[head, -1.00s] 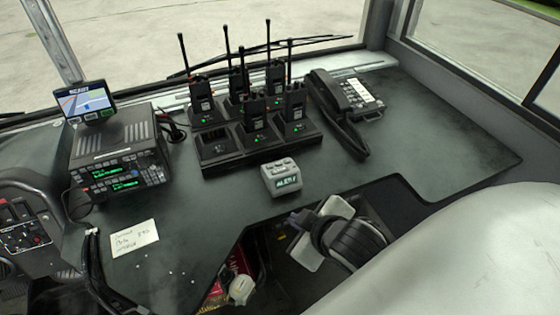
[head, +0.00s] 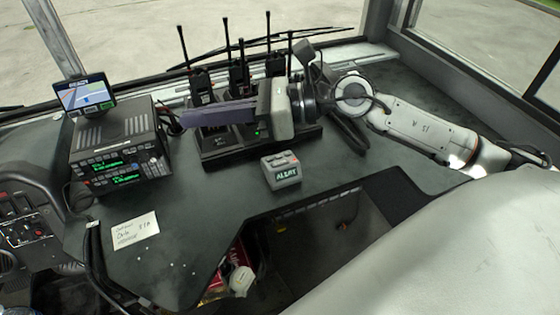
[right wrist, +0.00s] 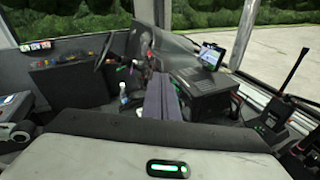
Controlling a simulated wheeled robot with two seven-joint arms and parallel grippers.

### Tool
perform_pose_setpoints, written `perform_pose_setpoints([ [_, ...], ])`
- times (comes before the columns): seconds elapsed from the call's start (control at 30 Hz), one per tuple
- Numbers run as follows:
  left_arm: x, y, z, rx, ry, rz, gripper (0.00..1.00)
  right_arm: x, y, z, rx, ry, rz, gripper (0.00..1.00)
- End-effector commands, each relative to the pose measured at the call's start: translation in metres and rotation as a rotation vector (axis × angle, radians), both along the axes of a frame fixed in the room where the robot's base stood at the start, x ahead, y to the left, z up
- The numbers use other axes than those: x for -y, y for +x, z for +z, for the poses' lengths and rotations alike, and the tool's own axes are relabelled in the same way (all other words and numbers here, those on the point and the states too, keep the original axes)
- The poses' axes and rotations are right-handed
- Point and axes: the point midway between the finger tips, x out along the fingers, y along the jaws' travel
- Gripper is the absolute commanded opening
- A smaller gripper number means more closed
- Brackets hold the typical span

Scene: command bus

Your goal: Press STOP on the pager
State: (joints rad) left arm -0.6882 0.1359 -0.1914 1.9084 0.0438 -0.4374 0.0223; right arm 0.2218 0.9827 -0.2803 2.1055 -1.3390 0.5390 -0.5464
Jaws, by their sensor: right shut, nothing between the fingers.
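The pager (head: 282,172) is a small grey box with buttons on top and a lit green display that seems to read ALERT. It sits upright on the dark dashboard, in front of the radio charger. My right gripper (head: 186,118) is shut and empty. Its dark fingers point left, in front of the handheld radios in the picture, above and left of the pager and apart from it. The shut fingers also show in the right wrist view (right wrist: 160,98), where I cannot make out the pager. My left gripper is out of view.
The charger (head: 232,158) holding several antenna radios (head: 200,80) is partly hidden by my right gripper. A radio unit (head: 118,150) with a small screen (head: 86,95) stands at left. A note (head: 135,230) lies front left. The dashboard around the pager is clear.

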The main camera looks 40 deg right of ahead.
Motion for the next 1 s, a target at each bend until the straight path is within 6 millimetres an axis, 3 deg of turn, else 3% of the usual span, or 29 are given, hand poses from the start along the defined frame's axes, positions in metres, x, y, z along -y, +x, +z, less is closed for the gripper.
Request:
perform_pose_setpoints([
  [0.03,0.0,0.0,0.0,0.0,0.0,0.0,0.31,0.022,0.004,-0.018,0.038,-0.219,0.028,0.0],
  [0.1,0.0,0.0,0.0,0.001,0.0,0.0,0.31,0.057,0.007,-0.042,0.053,-0.48,0.058,0.0],
  [0.2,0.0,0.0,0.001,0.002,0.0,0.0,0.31,0.104,0.009,-0.061,0.041,-0.729,0.072,0.0],
  [0.3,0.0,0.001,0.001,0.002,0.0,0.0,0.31,0.138,0.01,-0.068,0.02,-0.879,0.073,0.0],
  [0.4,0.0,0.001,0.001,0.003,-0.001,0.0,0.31,0.158,0.009,-0.07,0.004,-0.959,0.073,0.0],
  [0.53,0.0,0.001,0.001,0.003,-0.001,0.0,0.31,0.167,0.008,-0.071,-0.005,-0.994,0.073,0.0],
  [0.83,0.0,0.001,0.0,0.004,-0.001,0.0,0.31,0.166,0.008,-0.073,-0.006,-0.99,0.073,0.0],
  [1.0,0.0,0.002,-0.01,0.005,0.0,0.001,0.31,0.165,0.006,-0.086,-0.007,-0.989,0.074,0.0],
])
